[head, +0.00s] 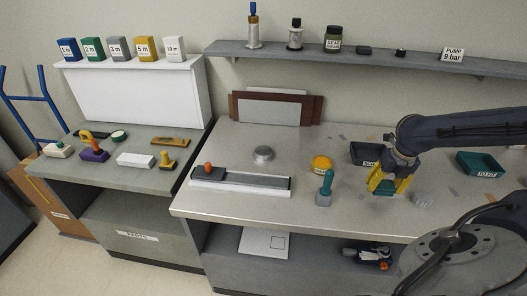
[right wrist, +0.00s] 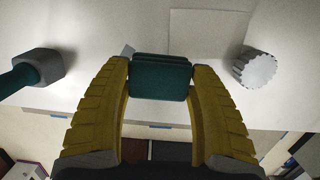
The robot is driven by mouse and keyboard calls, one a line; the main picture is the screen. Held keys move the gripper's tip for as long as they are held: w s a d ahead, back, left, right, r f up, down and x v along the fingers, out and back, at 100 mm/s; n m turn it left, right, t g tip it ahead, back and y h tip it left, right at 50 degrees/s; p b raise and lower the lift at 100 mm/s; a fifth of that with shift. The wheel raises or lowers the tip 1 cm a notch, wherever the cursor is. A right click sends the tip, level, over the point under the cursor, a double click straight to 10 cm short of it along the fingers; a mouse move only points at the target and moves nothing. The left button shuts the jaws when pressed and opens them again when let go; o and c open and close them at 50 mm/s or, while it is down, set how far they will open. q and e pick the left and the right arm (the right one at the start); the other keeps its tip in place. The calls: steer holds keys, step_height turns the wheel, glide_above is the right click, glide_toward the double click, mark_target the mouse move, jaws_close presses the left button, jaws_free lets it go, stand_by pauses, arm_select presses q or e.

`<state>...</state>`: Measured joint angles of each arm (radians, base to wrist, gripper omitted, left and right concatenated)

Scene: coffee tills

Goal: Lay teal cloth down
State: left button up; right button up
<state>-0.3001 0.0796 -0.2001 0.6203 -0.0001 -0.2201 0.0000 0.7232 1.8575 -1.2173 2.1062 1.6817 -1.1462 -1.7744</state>
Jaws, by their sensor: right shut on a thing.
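My right gripper (head: 385,186) is over the right part of the metal worktop (head: 240,150), near its front edge. In the right wrist view its yellow fingers (right wrist: 160,85) are shut on a folded teal cloth (right wrist: 160,77), gripped by its two sides. The cloth is mostly hidden by the fingers in the head view. Whether it touches the worktop is unclear. My left gripper is not in view.
A teal-handled tool (head: 325,188) stands left of the gripper, beside a yellow round item (head: 321,163). A pale ridged piece (right wrist: 256,69) stands to the right. A dark tray (head: 363,154) and a teal tray (head: 482,163) lie behind.

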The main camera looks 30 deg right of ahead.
mark_target(377, 201)
steer(key=shift+f, duration=2.25)
steer(key=o, duration=1.2)
steer(key=shift+r, duration=0.2)
steer(key=r, duration=0.4)
steer(key=s+r, duration=0.1)
steer(key=r, duration=0.2)
steer(key=a+r, duration=0.1)
steer(key=r, duration=0.3)
steer(key=shift+s+a+r, duration=0.1)
steer(key=shift+s+r, duration=0.1)
steer(key=shift+r, duration=0.1)
